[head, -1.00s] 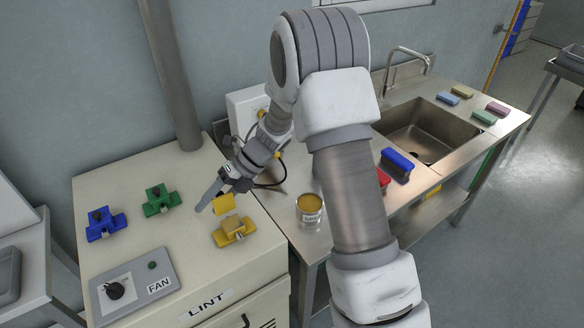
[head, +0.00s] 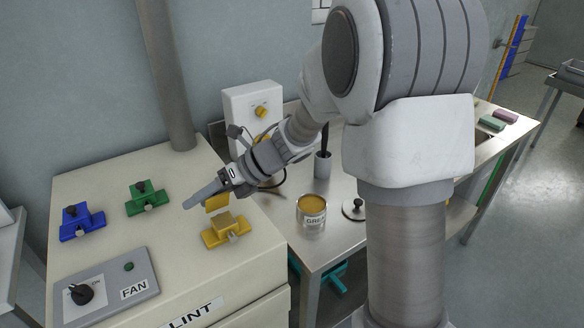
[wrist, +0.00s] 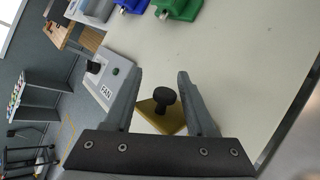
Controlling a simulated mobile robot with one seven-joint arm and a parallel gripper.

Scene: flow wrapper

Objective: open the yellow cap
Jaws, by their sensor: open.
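The yellow cap (head: 217,202) is a small plate tilted up above its yellow base (head: 213,238) on the cream machine top. A paler yellow block (head: 226,222) shows on the base below it. In the wrist view the yellow cap (wrist: 161,118) carries a black knob (wrist: 163,97). My gripper (head: 197,197) is just beside and above the cap in the head view. In the wrist view my gripper (wrist: 160,82) is open, one finger each side of the knob, with gaps on both sides. The knob is hidden in the head view.
Green (head: 147,200) and blue (head: 80,224) capped fittings stand to the left. A FAN switch panel (head: 105,287) lies in front. A can (head: 311,212) stands on the steel bench at right. The machine top between the fittings is clear.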

